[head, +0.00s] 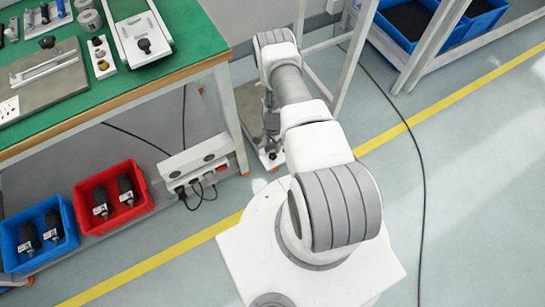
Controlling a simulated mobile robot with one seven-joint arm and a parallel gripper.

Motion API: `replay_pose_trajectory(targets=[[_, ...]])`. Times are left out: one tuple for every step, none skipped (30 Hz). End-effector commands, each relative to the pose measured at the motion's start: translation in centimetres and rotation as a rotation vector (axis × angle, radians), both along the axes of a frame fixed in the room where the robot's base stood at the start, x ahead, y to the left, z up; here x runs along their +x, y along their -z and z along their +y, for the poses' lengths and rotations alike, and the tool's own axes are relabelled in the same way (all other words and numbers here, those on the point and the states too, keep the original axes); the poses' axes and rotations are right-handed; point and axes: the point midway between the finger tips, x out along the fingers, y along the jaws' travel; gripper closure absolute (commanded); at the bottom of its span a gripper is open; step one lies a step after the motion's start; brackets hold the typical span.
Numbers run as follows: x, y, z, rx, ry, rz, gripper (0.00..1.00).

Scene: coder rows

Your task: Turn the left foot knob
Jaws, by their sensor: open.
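I cannot make out a left foot knob for certain. A small white foot-like part with a dark round piece (271,156) sits low on the floor beside the bench leg, partly behind my arm; I cannot tell whether it is the knob. My arm rises from my white base and reaches away toward the bench's right end. Its far end is hidden behind its own links, and I cannot make out my gripper.
A green-topped bench (190,45) holds fixtures with black knobs. Under it are a blue bin (58,265), a red bin (138,212) and a white socket box (190,160) with cables. A rack with blue crates (408,42) stands back right. The right floor is mostly clear, with a cable (423,200).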

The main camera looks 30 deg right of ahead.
Motion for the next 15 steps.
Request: replay_pose_trajectory(targets=[[-0.1,1.8,0.0,0.0,-0.001,0.001,0.42],[-0.1,2.4,0.0,0.0,-0.001,0.001,0.42],[-0.1,3.3,0.0,0.0,-0.001,0.001,0.42],[-0.1,4.0,0.0,0.0,-0.001,0.001,0.42],[-0.1,4.7,0.0,0.0,-0.001,0.001,0.42],[0.0,5.5,0.0,0.0,-0.001,0.0,0.42],[-0.1,6.1,0.0,0.0,-0.001,0.001,0.42],[0.0,6.7,0.0,-0.001,-0.001,0.0,0.42],[0.0,7.4,0.0,0.0,-0.001,0.0,0.42],[-0.1,8.0,0.0,0.0,-0.001,0.001,0.42],[-0.1,8.4,0.0,0.0,-0.001,0.001,0.42],[0.0,9.0,0.0,0.0,-0.002,0.0,0.42],[0.0,9.3,0.0,0.0,-0.002,0.001,0.42],[0.0,9.7,0.0,0.0,-0.002,0.0,0.42],[0.1,10.0,0.0,-0.001,-0.002,-0.001,0.42]])
